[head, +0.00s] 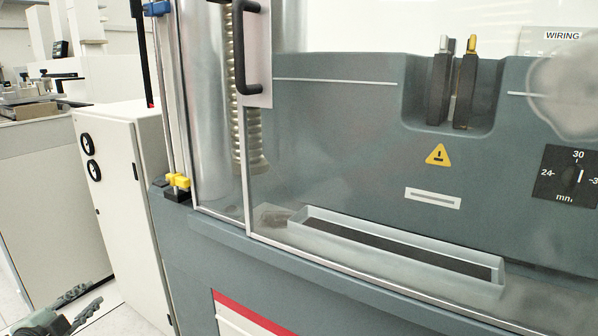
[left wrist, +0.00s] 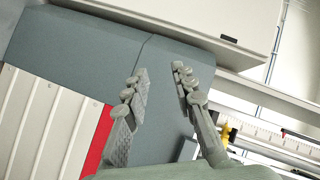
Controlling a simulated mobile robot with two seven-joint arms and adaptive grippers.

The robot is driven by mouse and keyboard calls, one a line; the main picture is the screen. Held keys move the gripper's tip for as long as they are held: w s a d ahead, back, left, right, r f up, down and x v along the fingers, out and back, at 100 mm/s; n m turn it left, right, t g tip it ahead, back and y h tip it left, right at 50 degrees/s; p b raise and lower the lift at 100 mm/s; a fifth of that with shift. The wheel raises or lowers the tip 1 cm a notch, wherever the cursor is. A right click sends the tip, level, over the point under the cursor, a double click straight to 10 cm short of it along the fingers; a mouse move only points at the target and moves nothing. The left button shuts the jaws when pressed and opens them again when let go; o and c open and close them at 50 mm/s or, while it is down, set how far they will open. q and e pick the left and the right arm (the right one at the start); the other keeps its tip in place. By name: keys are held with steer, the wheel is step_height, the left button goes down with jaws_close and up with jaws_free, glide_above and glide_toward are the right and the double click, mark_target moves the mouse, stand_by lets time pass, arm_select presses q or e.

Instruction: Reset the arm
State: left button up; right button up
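My left gripper (head: 90,296) is low in the bottom left corner of the head view, beside the front of the testing machine (head: 240,270). In the left wrist view its two grey fingers (left wrist: 160,74) stand apart with nothing between them. The machine's grey front panel (left wrist: 85,50) lies beyond the fingers there. My right gripper is in neither view.
A transparent door with a black handle (head: 238,50) covers the machine's front. Behind it are a tray (head: 390,250) and two dark upright grips (head: 452,85). A white cabinet (head: 120,200) stands left of the machine, with a bench (head: 35,150) further left.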

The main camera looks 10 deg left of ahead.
arm_select(q)
steer(key=s+d+f+n+g+y, duration=0.1)
steer(key=s+d+f+n+g, duration=0.15)
steer(key=f, duration=0.35)
steer(key=s+d+f+n+g, duration=0.2)
steer(key=s+f, duration=0.1)
steer(key=f, duration=0.3)
steer(key=s+d+f+n+g+h, duration=0.1)
steer(key=s+d+f+g, duration=0.1)
steer(key=s+d+f, duration=0.2)
steer(key=s+d+f+n+g, duration=0.1)
steer(key=s+d+f+g, duration=0.2)
steer(key=d, duration=0.8)
steer(key=s+d+f+n+g+h, duration=0.1)
steer(key=s+d+f+n+g, duration=0.1)
steer(key=s+d+f, duration=0.3)
steer(key=s+d, duration=0.2)
steer(key=d, duration=0.1)
steer(key=shift+s+d+f+h, duration=0.2)
steer(key=shift+s+f+h, duration=0.1)
steer(key=shift+g, duration=0.35)
